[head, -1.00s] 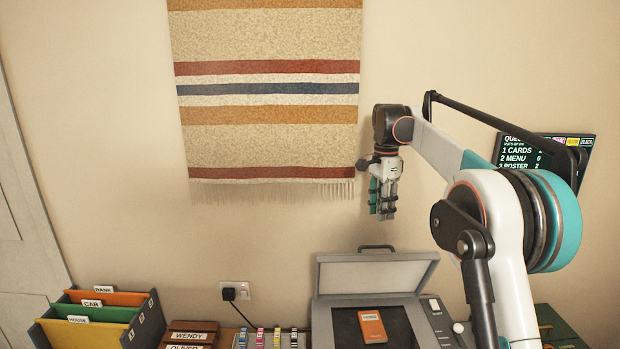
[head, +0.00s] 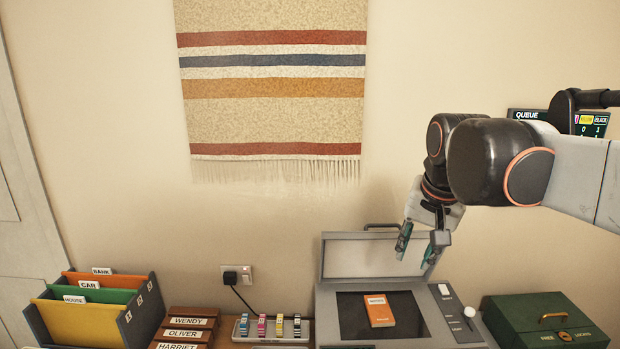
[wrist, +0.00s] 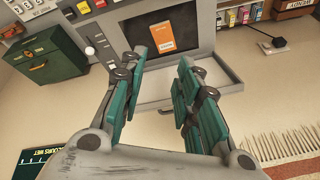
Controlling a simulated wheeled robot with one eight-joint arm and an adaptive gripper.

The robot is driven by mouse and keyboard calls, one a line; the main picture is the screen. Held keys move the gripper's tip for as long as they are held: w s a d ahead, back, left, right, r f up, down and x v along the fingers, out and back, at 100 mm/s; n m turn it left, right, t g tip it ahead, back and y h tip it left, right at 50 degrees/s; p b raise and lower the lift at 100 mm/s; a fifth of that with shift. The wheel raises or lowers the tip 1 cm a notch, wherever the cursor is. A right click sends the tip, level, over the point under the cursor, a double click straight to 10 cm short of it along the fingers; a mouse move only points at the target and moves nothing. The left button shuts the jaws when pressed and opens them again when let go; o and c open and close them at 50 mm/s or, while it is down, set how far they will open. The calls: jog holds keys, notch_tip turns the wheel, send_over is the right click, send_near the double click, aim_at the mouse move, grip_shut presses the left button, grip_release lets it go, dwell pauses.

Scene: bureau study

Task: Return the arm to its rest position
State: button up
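My gripper (head: 420,243) hangs above the back right part of the scanner in the head view, in front of its raised lid. Its teal fingers are spread apart with nothing between them, as the wrist view (wrist: 158,100) also shows. My arm reaches in from the right edge of the head view, bent down at the wrist. The scanner (head: 455,325) stands open, with an orange booklet (head: 380,311) lying on its dark glass. The booklet also shows in the wrist view (wrist: 163,44), beyond the fingertips and apart from them.
A green box (head: 515,328) stands right of the scanner. To the left are a tray of ink cartridges (head: 240,328), stacked name boxes (head: 186,335) and a file sorter (head: 145,310). A queue screen (head: 527,114) is partly hidden behind my arm. The wall ahead carries a striped hanging (head: 270,130).

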jog(key=s+f+n+t+b, duration=0.3)
jog(key=s+f+n+b, duration=0.1)
jog(key=s+f, duration=1.3)
jog(key=shift+s+a+n+b, duration=0.15)
jog(key=shift+n+b, duration=0.25)
jog(key=shift+n, duration=0.4)
